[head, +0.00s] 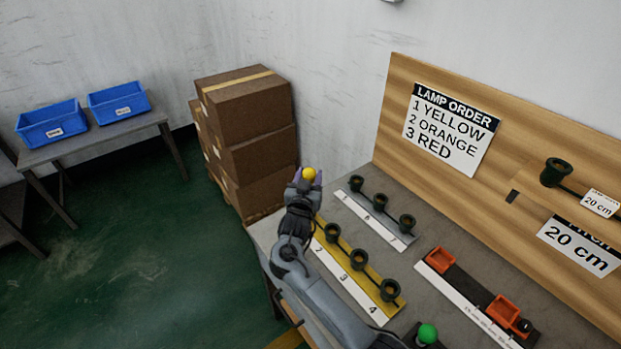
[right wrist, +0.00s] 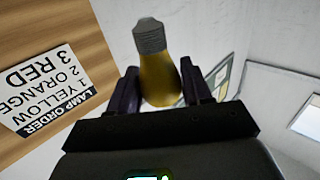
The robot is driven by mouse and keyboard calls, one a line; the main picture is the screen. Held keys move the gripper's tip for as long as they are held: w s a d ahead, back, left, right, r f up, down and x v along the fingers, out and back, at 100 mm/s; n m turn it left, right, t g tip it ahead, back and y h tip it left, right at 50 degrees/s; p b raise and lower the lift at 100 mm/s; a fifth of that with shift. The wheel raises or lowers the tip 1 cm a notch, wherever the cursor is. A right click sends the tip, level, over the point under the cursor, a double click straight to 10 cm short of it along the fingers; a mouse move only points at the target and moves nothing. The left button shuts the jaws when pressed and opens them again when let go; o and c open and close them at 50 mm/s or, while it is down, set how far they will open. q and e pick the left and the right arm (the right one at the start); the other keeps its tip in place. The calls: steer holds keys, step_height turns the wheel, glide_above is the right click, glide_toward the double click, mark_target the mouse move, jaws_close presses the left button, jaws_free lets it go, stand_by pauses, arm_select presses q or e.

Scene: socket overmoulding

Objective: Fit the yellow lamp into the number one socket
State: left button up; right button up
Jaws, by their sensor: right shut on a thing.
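The yellow lamp (head: 309,174) is in my right gripper (head: 303,184), above the far left end of the yellow socket strip (head: 345,275). The right wrist view shows the lamp's yellow bulb (right wrist: 160,82) between the two fingers, with its grey screw base (right wrist: 149,35) sticking out past them. In the head view, dark green sockets stand by labels 2, 3 and 4: one socket (head: 331,232), a middle one (head: 358,259) and a near one (head: 390,290). The number one socket is not visible; my gripper and arm cover that end. My left gripper is not in view.
A white strip (head: 382,220) with several dark sockets lies behind the yellow one. A wooden board (head: 400,75) carries the lamp order sign (head: 450,125). Cardboard boxes (head: 250,110) stand beyond the table.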

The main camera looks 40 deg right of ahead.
steer(key=shift+r, duration=0.1)
steer(key=shift+p, duration=0.3)
steer(key=shift+f+b, duration=1.2)
steer(key=shift+f, duration=0.7)
steer(key=shift+f+b, duration=0.65)
steer(key=shift+f, duration=0.45)
steer(key=shift+p, duration=0.45)
